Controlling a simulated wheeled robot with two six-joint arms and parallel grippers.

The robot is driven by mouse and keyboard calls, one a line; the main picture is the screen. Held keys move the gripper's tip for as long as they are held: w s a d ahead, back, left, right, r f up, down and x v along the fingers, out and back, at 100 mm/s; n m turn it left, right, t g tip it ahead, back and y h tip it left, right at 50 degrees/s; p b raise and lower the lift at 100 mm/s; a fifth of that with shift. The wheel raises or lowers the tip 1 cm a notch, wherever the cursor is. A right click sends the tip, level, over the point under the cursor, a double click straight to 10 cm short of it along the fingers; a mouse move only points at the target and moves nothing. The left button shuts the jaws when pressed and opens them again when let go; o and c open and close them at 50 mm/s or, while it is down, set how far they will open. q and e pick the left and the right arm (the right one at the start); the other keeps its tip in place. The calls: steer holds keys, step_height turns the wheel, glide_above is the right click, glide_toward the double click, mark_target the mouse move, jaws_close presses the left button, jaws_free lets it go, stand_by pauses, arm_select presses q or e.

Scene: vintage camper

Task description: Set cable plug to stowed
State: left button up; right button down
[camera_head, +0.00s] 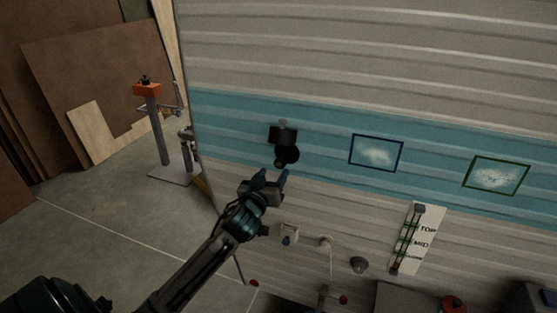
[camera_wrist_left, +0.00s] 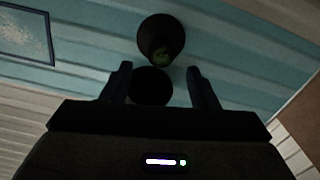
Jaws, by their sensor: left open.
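A black fixture (camera_head: 283,136) with round parts is mounted on the teal band of the camper wall. In the left wrist view it shows as a dark round cup (camera_wrist_left: 160,32) with a greenish centre, and a black disc (camera_wrist_left: 151,86) below it. I cannot tell which part, if any, is the cable plug. My left gripper (camera_head: 274,176) is open just below the fixture in the head view. In the wrist view its two fingers (camera_wrist_left: 160,82) stand either side of the disc. I cannot tell whether they touch it. My right gripper is not in view.
Two framed panels (camera_head: 376,153) (camera_head: 496,175) are on the wall to the right. An orange-topped stand (camera_head: 148,90) and brown boards (camera_head: 97,75) are at left.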

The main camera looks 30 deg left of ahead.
mark_target(279, 165)
arm_select(q)
steer(key=p+x, duration=0.1)
steer(key=x, duration=0.3)
steer(key=shift+w+a, duration=0.1)
steer(key=shift+w, duration=0.2)
steer(key=shift+w+a+p, duration=0.1)
steer(key=shift+w+p, duration=0.15)
steer(key=shift+p, duration=0.15)
steer(key=shift+w, duration=0.15)
steer(key=shift+f, duration=0.1)
steer(key=shift+c, duration=0.8)
jaws_close()
steer(key=shift+w, duration=0.25)
steer(key=b+x, duration=0.1)
steer(key=x, duration=0.2)
steer(key=shift+w, duration=0.1)
steer(key=shift+w+a, duration=0.1)
steer(key=shift+a, duration=0.05)
steer(key=shift+r, duration=0.25)
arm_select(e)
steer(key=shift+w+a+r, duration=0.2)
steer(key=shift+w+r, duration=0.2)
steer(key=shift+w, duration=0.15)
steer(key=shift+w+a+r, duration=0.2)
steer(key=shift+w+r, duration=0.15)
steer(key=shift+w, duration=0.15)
